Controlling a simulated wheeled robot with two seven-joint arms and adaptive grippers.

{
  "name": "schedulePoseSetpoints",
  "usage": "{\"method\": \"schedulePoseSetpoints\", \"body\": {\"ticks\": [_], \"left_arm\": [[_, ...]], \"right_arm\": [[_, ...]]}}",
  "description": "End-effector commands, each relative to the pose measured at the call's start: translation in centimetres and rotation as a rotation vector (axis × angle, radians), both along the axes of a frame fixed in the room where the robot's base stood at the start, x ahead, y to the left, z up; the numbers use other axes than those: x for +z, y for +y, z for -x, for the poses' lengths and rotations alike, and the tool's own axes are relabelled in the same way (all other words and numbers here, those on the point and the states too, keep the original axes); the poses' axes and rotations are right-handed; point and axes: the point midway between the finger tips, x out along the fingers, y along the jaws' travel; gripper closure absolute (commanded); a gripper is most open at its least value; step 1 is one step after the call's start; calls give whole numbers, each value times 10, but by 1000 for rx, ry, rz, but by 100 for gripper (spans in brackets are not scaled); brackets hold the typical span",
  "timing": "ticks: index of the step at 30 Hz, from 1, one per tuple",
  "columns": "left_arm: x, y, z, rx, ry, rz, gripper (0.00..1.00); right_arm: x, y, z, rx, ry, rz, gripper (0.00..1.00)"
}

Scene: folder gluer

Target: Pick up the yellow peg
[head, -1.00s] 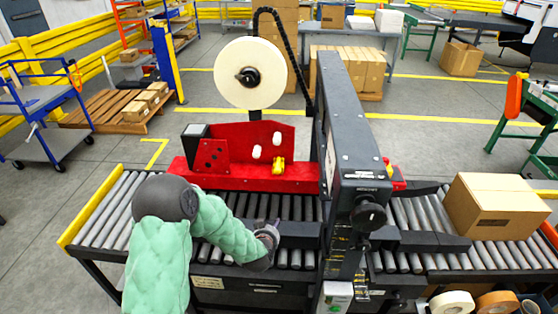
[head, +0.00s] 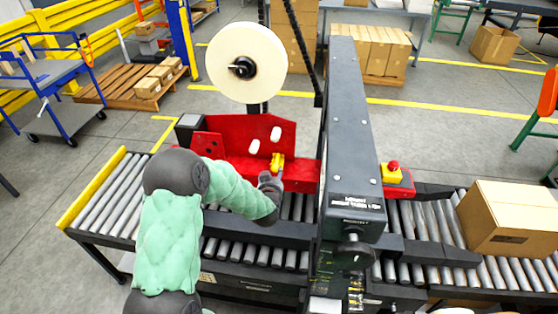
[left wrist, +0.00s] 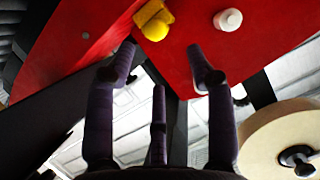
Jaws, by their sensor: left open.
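The yellow peg (head: 277,162) sticks out from the red panel (head: 235,135) of the machine, low and right of two white pegs. In the left wrist view the yellow peg (left wrist: 155,24) shows at the top, with a round end, beyond my fingertips. My left gripper (head: 270,182) is close in front of the peg in the head view. My right gripper is not in view.
White pegs (head: 254,146) (head: 276,134) stand on the same panel. A large tape roll (head: 245,62) is above it. A dark upright machine frame (head: 350,120) stands just right of my gripper. A cardboard box (head: 510,217) rests on the roller conveyor at the right.

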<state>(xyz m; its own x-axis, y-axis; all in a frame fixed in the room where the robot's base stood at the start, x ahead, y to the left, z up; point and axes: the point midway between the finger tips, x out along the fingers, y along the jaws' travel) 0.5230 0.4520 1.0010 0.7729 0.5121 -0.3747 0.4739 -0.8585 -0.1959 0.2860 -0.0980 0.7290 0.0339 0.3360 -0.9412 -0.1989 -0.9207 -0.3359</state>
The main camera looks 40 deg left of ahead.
Motion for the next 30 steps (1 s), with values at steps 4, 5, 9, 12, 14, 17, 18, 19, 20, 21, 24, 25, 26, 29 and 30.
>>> {"method": "schedulePoseSetpoints", "body": {"ticks": [4,5,9,12,14,17,18,19,20,21,24,25,26,29,30], "left_arm": [[-8,9,-14,0,0,0,46],[-8,10,-16,0,-1,0,46],[-11,13,-21,-1,0,0,46],[-18,18,-28,0,1,0,46],[-24,22,-34,0,1,0,46],[-30,29,-44,1,0,0,46],[-31,31,-48,0,-1,1,46],[-33,33,-50,-1,1,1,46],[-33,34,-52,-1,0,0,46],[-34,36,-54,0,0,0,46],[-35,37,-57,-1,0,0,46],[-35,37,-57,-1,0,0,46],[-35,37,-57,-1,0,0,46],[-34,37,-57,-1,0,0,46],[-34,37,-57,-1,0,0,46]], "right_arm": [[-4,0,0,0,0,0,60],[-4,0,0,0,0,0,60],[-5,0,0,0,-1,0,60],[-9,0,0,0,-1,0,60],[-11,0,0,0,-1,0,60],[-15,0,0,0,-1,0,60],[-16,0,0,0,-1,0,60],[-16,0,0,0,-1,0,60],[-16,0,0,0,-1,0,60],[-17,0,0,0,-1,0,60],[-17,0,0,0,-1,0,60],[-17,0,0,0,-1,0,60],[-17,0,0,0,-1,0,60],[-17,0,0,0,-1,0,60],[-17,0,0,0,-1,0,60]]}}
